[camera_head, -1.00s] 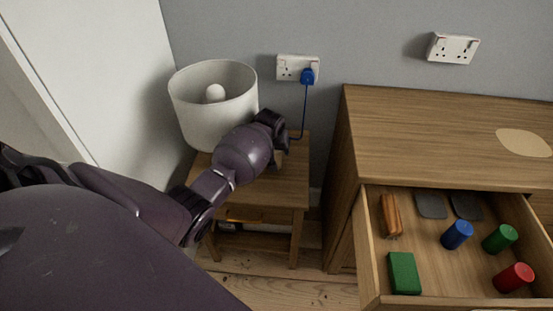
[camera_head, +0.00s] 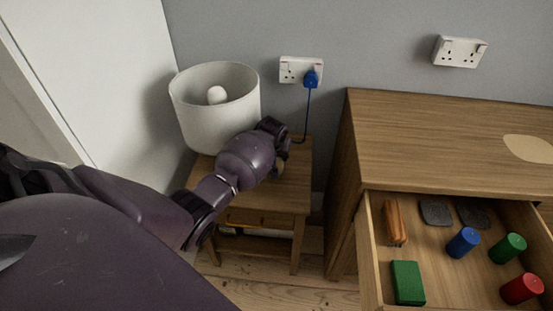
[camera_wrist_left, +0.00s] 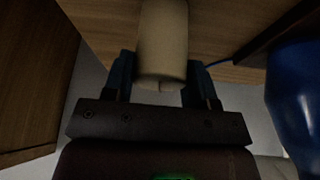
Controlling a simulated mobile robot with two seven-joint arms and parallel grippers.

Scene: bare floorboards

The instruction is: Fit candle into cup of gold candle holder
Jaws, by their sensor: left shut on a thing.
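The candle (camera_wrist_left: 162,40) is a cream cylinder between the two fingers of my left gripper (camera_wrist_left: 160,76) in the left wrist view. The gripper is shut on it. In the head view my left arm reaches over the small wooden side table, and its wrist hides most of the gripper. I cannot make out the gold candle holder in either view. My right gripper is not in view.
A white-shaded lamp (camera_head: 215,125) stands on the side table (camera_head: 291,190), close to my left arm. A blue cord runs to the wall socket (camera_head: 298,69). At right, an open drawer (camera_head: 368,262) holds coloured blocks. The dresser top (camera_head: 430,135) is mostly clear.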

